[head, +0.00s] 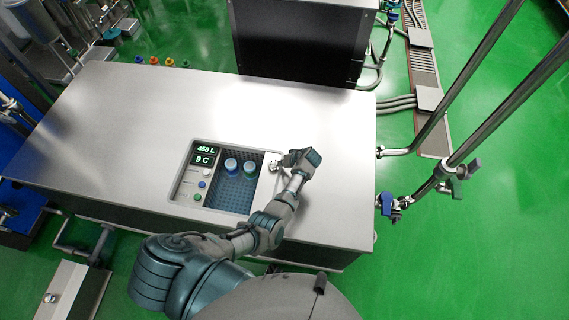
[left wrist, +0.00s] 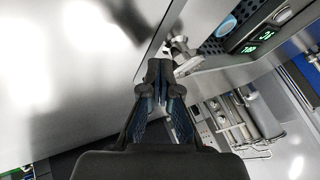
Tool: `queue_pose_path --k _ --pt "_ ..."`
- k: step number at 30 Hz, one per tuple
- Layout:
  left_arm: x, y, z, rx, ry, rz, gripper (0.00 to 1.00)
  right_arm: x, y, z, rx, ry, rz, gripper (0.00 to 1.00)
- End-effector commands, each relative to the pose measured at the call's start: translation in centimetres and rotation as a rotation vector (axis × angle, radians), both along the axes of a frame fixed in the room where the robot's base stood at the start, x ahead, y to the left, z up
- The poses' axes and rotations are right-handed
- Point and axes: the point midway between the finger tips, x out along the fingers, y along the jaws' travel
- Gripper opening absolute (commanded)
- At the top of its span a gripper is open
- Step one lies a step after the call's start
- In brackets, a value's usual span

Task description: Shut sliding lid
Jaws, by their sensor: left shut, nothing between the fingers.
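A small metal handle (head: 273,165) sits at this edge and shows in the left wrist view (left wrist: 180,45). My left gripper (head: 287,161) is shut and empty, just right of the handle; its fingertips (left wrist: 160,68) are close to it, contact unclear. My right gripper is out of view.
A control panel (head: 197,178) with lit displays and buttons borders the recess on the left. A black cabinet (head: 303,38) stands behind the counter (head: 120,120). Bare counter lies left and right of the recess. Steel pipes (head: 465,150) rise beyond the right edge.

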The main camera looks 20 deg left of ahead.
Motion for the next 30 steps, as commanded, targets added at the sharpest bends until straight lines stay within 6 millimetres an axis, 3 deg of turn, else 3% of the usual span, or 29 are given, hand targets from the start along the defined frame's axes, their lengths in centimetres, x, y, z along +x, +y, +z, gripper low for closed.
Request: queue_pose_path --k 5,11,20,24,30 --pt "-0.5 2.2 0.1 0.008 0.004 0.004 0.0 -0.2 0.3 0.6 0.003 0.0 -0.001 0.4" --pt "-1.8 6.3 0.5 0.019 0.005 0.008 0.0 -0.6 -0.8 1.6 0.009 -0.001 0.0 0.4" --pt "-4.8 16.8 0.8 0.021 0.003 0.008 0.0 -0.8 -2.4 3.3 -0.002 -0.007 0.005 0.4" --pt "-6.1 22.2 0.3 0.015 0.004 0.009 0.0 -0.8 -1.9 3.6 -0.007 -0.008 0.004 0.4" --pt "-7.5 28.6 -0.2 0.007 0.003 0.007 0.0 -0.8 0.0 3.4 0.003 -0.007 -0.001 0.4"
